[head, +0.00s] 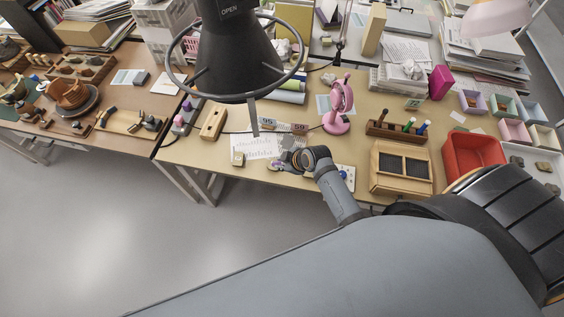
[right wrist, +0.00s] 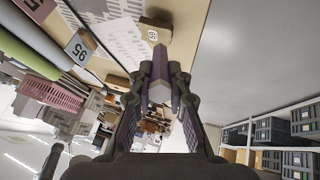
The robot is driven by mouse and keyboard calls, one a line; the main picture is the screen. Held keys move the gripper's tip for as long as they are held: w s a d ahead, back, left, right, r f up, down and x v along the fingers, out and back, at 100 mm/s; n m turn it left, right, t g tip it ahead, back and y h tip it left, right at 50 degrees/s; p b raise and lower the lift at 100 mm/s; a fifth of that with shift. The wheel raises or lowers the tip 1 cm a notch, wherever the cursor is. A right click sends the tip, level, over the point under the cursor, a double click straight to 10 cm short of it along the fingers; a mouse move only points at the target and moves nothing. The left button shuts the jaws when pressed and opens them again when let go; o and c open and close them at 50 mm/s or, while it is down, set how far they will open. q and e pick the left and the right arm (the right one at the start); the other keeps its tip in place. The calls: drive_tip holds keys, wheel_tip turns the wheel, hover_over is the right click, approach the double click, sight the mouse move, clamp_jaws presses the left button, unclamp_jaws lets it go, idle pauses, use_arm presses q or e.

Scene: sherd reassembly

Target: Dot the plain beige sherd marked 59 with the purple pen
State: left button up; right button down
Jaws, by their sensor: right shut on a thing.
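A small beige sherd (head: 238,159) lies flat near the table's front edge, left of my right gripper. In the right wrist view the beige piece (right wrist: 150,24) shows a white number label, which looks like 59 but is turned. My right gripper (head: 275,166) is low over the table and is shut on the purple pen. In the right wrist view the pen (right wrist: 160,66) sticks out between the fingers and points toward the sherd. In the head view a gap shows between them; whether the tip touches is unclear. My left gripper is out of view.
A dark hood with a ring (head: 235,62) hangs above the table's left part. A printed sheet (head: 257,146) lies behind the sherd. Cards marked with numbers stand farther back. A pink magnifier (head: 340,103), a pen rack (head: 396,132) and a red bin (head: 472,158) stand to the right.

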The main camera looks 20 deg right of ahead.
drive_tip(key=shift+f+b, duration=0.45)
drive_tip(key=shift+f, duration=0.35)
idle(0.5)
idle(1.4)
drive_tip(key=shift+p, duration=0.3)
wheel_tip(320, 180, up, 7)
drive_tip(key=p, duration=0.7)
